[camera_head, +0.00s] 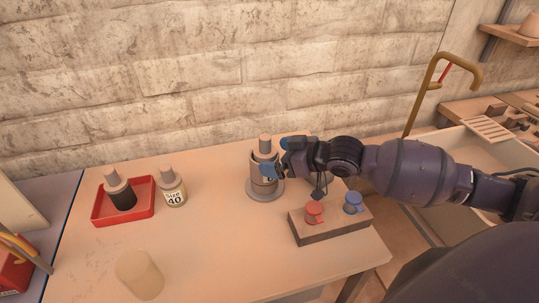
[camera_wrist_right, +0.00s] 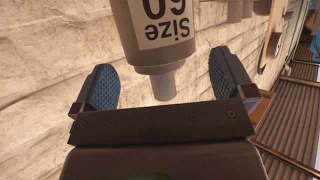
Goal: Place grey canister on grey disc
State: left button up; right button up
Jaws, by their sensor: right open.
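The grey canister (camera_head: 261,170) stands upright on the round grey disc (camera_head: 265,193) near the back middle of the table. The disc's rim shows around its base. In the right wrist view the canister (camera_wrist_right: 158,60) carries a white "Size 60" label, and its narrow neck points toward my palm. My right gripper (camera_head: 277,157) is open beside the canister, coming from the right. In the wrist view its two blue pads (camera_wrist_right: 170,87) are spread apart, with a gap on both sides of the neck. My left gripper is not in view.
A red tray (camera_head: 135,215) holds a bottle with a black band (camera_head: 121,196). A "Size 40" bottle (camera_head: 173,190) stands beside it. A beige cylinder (camera_head: 140,274) is at the front. A wooden block (camera_head: 335,229) with red and blue knobs sits under my right forearm. The table's front middle is clear.

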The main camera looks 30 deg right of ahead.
jog(key=shift+v, duration=2)
